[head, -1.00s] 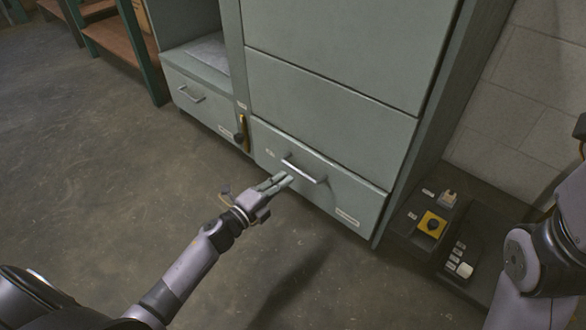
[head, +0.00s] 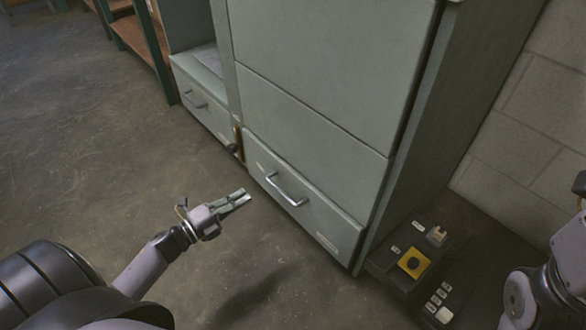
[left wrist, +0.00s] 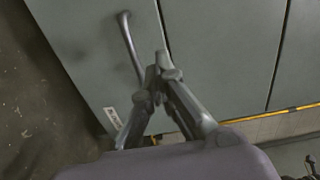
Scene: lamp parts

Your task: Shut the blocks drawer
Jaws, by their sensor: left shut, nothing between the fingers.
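The lower drawer (head: 325,215) of the large grey-green cabinet has a metal bar handle (head: 287,189) and a small label too blurred to read. Its front looks about flush with the panel above. My left gripper (head: 247,197) is shut and empty, in front of the drawer and left of its handle, apart from it in the head view. In the left wrist view, the shut fingertips (left wrist: 163,68) show over the drawer front (left wrist: 85,50), beside the handle (left wrist: 131,48). A second drawer (head: 203,100) with a handle, at the left, also looks shut. My right gripper is out of view.
A dark control panel (head: 437,268) with a yellow-framed button (head: 414,263) and pale switches stands right of the cabinet. A block wall (head: 535,120) is behind it. Wooden shelving (head: 138,40) stands at the far left. The floor (head: 110,150) in front is open.

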